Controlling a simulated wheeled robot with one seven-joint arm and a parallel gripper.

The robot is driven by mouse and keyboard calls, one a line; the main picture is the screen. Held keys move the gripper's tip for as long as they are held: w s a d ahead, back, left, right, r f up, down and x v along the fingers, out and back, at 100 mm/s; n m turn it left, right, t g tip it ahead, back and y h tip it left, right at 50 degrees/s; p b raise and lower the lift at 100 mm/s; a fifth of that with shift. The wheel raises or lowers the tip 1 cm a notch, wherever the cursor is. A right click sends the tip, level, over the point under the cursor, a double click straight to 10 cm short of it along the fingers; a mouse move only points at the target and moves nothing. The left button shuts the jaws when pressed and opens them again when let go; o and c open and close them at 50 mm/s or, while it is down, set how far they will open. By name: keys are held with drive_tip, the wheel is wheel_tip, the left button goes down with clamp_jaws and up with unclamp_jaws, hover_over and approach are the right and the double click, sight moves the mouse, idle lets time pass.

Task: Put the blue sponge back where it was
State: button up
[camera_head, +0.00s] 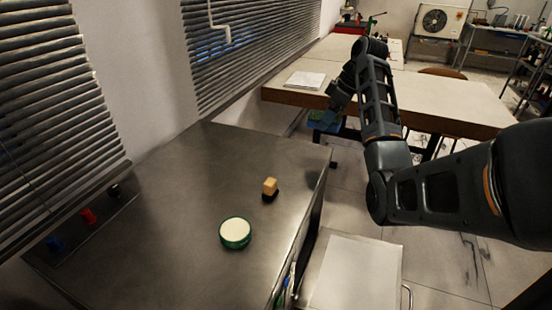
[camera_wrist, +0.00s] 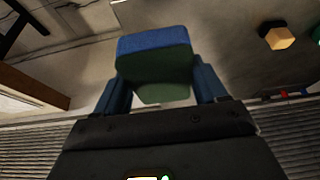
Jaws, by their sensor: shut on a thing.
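The blue sponge (camera_wrist: 155,45) has a blue face and a dark green face. It sits between the two blue fingers of my gripper (camera_wrist: 160,85), which is shut on it. In the head view the sponge (camera_head: 325,123) shows as a small blue patch under my gripper (camera_head: 333,110), past the far right corner of the metal counter (camera_head: 160,215). It is held in the air, partly hidden by my gripper.
A yellow block on a dark base (camera_head: 270,186) and a round green tin with a pale top (camera_head: 236,232) stand on the counter. Blue, red and black knobs (camera_head: 88,215) line its left edge. A wooden table (camera_head: 440,95) holding paper (camera_head: 305,80) stands behind. The counter's middle is mostly clear.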

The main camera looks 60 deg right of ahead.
drive_tip(key=p, duration=0.2)
hover_over(287, 164)
drive_tip(key=s, duration=0.2)
drive_tip(key=f, duration=0.6)
drive_tip(key=shift+w+d+f, duration=0.2)
drive_tip(key=shift+w+f, duration=0.05)
drive_tip(key=shift+f, duration=0.05)
drive_tip(key=shift+a+f, duration=0.1)
drive_tip(key=shift+f, duration=2.05)
drive_tip(key=o, duration=0.9)
drive_tip(key=shift+f, duration=0.1)
drive_tip(key=shift+o, duration=0.2)
drive_tip(key=v, duration=1.2)
drive_tip(key=shift+w, duration=0.1)
